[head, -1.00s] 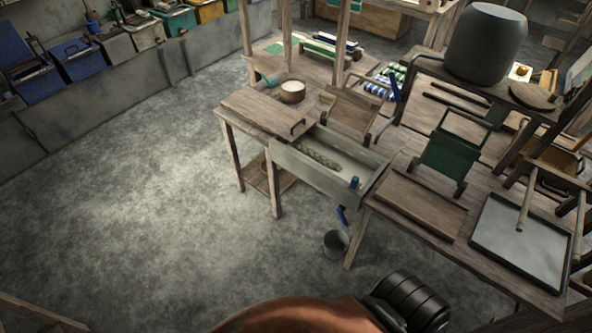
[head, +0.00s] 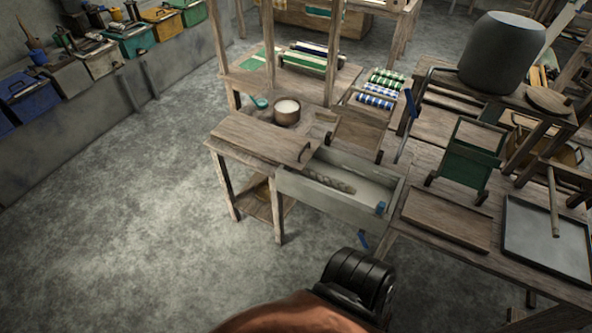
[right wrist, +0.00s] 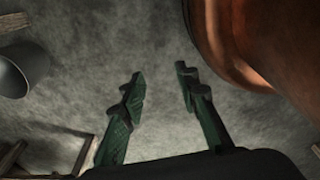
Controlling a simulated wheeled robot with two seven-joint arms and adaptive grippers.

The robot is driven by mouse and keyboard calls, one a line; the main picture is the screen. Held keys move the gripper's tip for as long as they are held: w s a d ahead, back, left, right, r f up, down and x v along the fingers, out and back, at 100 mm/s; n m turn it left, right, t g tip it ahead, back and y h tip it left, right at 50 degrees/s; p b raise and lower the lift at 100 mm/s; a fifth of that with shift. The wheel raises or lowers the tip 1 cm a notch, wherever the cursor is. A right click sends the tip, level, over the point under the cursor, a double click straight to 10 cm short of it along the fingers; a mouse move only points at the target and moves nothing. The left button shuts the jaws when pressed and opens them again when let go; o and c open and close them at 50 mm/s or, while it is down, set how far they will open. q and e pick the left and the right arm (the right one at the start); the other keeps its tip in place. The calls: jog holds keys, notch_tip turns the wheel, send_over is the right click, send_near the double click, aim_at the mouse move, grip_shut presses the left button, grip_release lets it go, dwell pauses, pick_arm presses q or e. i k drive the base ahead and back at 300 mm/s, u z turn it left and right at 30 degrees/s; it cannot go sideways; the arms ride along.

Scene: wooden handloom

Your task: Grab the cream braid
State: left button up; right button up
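The cream braid (head: 328,180) lies inside a long grey trough (head: 325,199) at the front of the wooden loom bench. It looks greyish, twisted, and rests along the trough's left part; part of it is hidden by the trough wall. My right gripper shows in the right wrist view (right wrist: 160,74), with two green fingers spread apart and nothing between them but floor behind. The braid is not in that view. In the head view a copper and black part of my arm is at the bottom, in front of the trough; no fingers show there. My left gripper is in no view.
A lidded board (head: 262,138) and a bowl of white stuff (head: 287,112) are left of and behind the trough. A grey bucket (right wrist: 18,72) stands at left in the wrist view. Floor on the left is clear.

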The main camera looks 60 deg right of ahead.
aim_at(348, 189)
jog(key=z, duration=0.25)
jog(key=i, duration=1)
jog(key=z, duration=1.45)
jog(key=i, duration=0.75)
jog(key=z, duration=0.8)
